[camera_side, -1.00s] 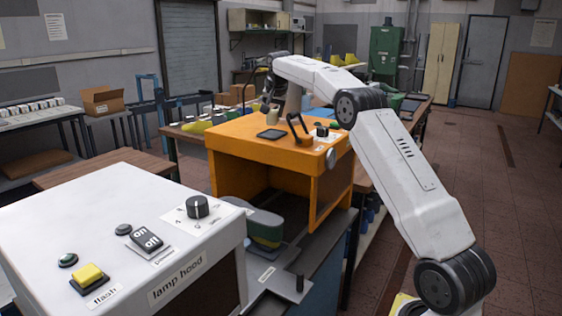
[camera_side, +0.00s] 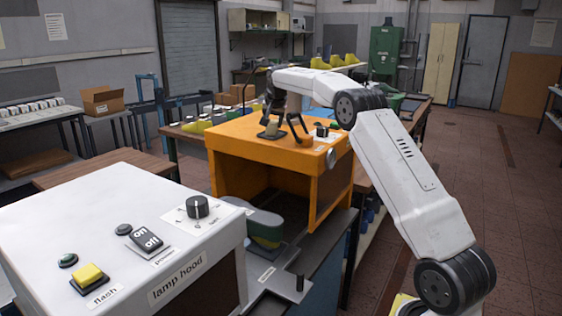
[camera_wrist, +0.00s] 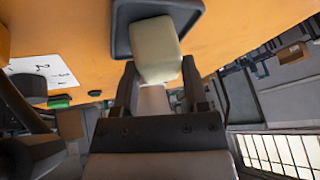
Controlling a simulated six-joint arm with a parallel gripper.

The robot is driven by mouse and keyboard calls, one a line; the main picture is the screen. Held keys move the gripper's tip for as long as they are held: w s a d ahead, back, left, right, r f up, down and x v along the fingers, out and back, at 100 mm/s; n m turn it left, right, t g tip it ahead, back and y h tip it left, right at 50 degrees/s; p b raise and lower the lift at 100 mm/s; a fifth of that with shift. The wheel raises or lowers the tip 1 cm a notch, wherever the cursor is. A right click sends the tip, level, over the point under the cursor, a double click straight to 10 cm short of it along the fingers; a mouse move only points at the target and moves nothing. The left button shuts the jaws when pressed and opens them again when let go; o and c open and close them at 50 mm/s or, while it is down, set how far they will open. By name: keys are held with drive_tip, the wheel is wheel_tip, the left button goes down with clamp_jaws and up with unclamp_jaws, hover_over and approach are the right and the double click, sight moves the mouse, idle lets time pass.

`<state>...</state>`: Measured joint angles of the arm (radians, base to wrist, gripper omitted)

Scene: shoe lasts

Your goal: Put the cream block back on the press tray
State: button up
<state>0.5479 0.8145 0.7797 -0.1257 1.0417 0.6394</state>
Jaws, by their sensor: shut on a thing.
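The cream block (camera_wrist: 157,48) is between the fingers of my gripper (camera_wrist: 158,78) in the wrist view, and the gripper is shut on it. In the side view the block (camera_side: 271,127) looks upright at the dark press tray (camera_side: 264,136) on top of the orange press (camera_side: 230,134). In the wrist view the tray (camera_wrist: 121,32) shows around the block's far end. The block is over the tray and appears to be at or very near its surface; I cannot tell if it rests fully on it. Part of the tray is hidden by the block.
A black and orange lever (camera_side: 298,131) stands just right of the tray on the press top. A small control panel with buttons (camera_side: 321,131) is further right. The white lamp hood (camera_side: 110,215) is in the near left.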

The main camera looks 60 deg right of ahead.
drive_tip(key=o, duration=1.1)
drive_tip(key=v, duration=1.2)
drive_tip(key=shift+r, duration=0.1)
drive_tip(key=shift+w, duration=0.1)
